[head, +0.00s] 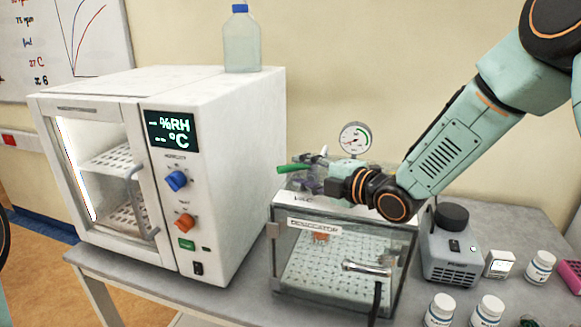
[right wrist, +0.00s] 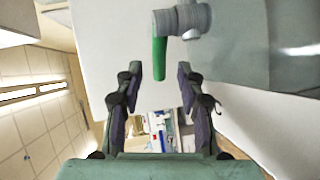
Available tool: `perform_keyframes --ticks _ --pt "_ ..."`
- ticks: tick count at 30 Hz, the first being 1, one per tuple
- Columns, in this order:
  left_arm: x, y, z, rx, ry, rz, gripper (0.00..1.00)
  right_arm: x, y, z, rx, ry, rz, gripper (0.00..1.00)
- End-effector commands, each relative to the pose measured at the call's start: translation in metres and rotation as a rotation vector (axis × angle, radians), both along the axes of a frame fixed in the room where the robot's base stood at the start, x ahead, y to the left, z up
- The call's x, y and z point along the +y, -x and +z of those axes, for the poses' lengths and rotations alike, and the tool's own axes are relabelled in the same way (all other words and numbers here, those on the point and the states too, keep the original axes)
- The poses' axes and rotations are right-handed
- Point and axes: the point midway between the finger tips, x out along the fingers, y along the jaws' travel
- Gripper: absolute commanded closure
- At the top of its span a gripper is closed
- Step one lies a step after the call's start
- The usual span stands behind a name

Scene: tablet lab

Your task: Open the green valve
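The green valve handle (head: 291,168) sticks out to the left above the clear desiccator box (head: 300,262). In the right wrist view the green handle (right wrist: 159,58) hangs from a grey valve body (right wrist: 188,18). My right gripper (head: 310,171) is at the handle, above the box lid, and partly hides the valve body in the head view. In the right wrist view my right gripper (right wrist: 160,72) is open, with one finger on each side of the handle's free end and a gap on both sides. My left gripper is not in view.
A white humidity chamber (head: 232,200) stands left of the desiccator, with a bottle (head: 241,42) on top. A pressure gauge (head: 355,138) rises behind my right gripper. A grey pump (head: 455,255) and several white bottles (head: 440,308) are on the right of the bench.

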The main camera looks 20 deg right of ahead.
Motion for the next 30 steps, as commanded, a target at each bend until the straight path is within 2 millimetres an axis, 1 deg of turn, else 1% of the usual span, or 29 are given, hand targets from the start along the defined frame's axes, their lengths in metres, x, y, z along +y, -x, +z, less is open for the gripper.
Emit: perform_keyframes --ticks 3,6,9,13,21,30 --pt "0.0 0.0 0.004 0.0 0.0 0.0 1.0 0.01 -0.014 -0.003 0.0 0.004 0.006 0.62" --pt "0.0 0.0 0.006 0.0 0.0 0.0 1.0 0.014 -0.026 -0.004 0.0 0.003 0.003 0.62" --pt "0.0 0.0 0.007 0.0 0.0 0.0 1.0 0.018 -0.033 -0.006 0.0 0.001 0.003 0.62" --pt "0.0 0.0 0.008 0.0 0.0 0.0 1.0 0.021 -0.038 -0.006 -0.001 0.0 0.003 0.62" --pt "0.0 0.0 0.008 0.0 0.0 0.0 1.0 0.021 -0.039 -0.007 -0.001 -0.002 0.003 0.62" --pt "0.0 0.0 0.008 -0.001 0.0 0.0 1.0 0.021 -0.038 -0.007 -0.002 -0.001 0.003 0.88"
